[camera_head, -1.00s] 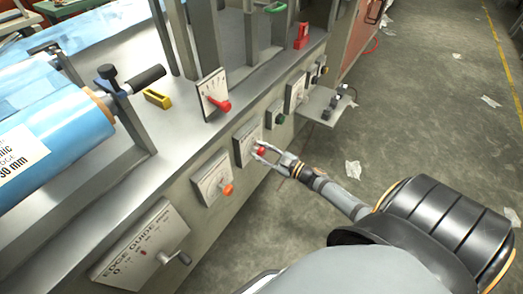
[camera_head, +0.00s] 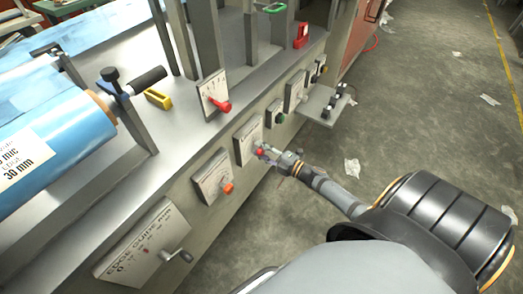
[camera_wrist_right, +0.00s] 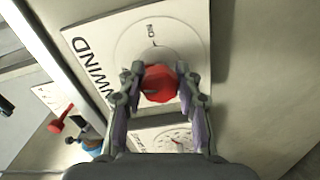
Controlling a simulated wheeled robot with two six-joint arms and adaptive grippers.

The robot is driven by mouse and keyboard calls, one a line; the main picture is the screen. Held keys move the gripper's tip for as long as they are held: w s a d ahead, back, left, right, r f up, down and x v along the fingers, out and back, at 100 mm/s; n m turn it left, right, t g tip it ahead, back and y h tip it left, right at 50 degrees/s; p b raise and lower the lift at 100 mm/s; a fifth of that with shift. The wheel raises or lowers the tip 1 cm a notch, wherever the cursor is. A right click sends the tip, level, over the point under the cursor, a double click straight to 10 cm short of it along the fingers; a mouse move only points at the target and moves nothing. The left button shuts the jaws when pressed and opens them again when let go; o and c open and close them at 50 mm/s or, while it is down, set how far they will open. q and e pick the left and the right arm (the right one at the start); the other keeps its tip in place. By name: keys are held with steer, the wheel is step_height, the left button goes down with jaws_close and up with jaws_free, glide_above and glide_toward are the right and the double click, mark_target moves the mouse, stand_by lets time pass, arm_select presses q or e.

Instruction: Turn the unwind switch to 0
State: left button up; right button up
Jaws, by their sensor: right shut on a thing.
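The unwind switch is a red knob (camera_wrist_right: 159,84) on a white plate (camera_wrist_right: 88,50) lettered "UNWIND" in the right wrist view. In the head view the red knob (camera_head: 260,152) sits on the front panel of the machine. My right gripper (camera_wrist_right: 160,80) is shut on the knob, with one finger on each side of it. It also shows in the head view (camera_head: 265,153), reaching in from the right. The plate has a dial ring with small marks above the knob; which mark the knob points to is hard to tell. My left gripper is not in view.
An orange knob (camera_head: 228,188) on its own plate and the edge guide panel (camera_head: 143,243) with a crank lie nearer. A green button (camera_head: 281,118) and a small shelf (camera_head: 322,104) lie farther along. A red lever (camera_head: 222,106) stands above.

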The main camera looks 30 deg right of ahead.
steer(key=shift+f+n, duration=0.1)
steer(key=shift+n, duration=1.5)
steer(key=o, duration=1.2)
steer(key=v, duration=1.2)
steer(key=shift+a, duration=0.1)
